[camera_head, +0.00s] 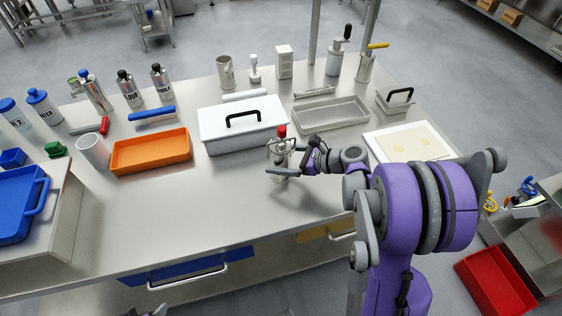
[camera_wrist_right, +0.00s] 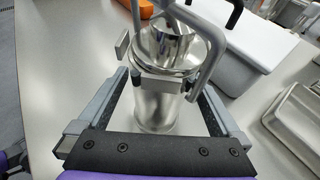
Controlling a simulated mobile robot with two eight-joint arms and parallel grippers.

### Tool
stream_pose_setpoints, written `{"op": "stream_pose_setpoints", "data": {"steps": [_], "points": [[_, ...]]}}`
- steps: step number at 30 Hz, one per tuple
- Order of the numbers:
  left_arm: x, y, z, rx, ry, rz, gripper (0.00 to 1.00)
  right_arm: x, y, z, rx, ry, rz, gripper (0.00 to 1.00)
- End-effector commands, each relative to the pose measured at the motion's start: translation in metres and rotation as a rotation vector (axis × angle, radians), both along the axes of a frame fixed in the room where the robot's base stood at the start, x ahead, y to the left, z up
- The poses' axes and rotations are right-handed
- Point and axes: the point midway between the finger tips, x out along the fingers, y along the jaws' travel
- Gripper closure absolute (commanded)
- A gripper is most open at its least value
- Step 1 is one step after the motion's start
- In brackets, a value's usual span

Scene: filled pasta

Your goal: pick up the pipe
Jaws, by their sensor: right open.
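In the right wrist view the fingers (camera_wrist_right: 160,92) are spread, with a gap visible at the left finger; contact at the right finger is unclear. My left gripper is not visible.
A white lidded box (camera_head: 235,133) stands close behind-left of the cylinder, and a metal tray (camera_head: 345,112) behind-right. An orange tray (camera_head: 150,152) lies farther left. A cutting board (camera_head: 385,135) lies to the right. The table front is clear.

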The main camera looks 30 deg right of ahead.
Motion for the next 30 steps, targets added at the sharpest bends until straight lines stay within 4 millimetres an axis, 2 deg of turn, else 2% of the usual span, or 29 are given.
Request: {"op": "stream_pose_setpoints", "data": {"steps": [6,14,30], "points": [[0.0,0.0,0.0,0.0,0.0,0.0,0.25,0.021,0.016,-0.01,-0.001,-0.001,0.003,0.0],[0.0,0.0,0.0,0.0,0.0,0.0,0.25,0.022,0.017,-0.011,-0.001,0.0,0.0,0.0],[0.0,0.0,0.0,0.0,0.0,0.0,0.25,0.022,0.017,-0.011,-0.001,0.0,0.0,0.95]]}}
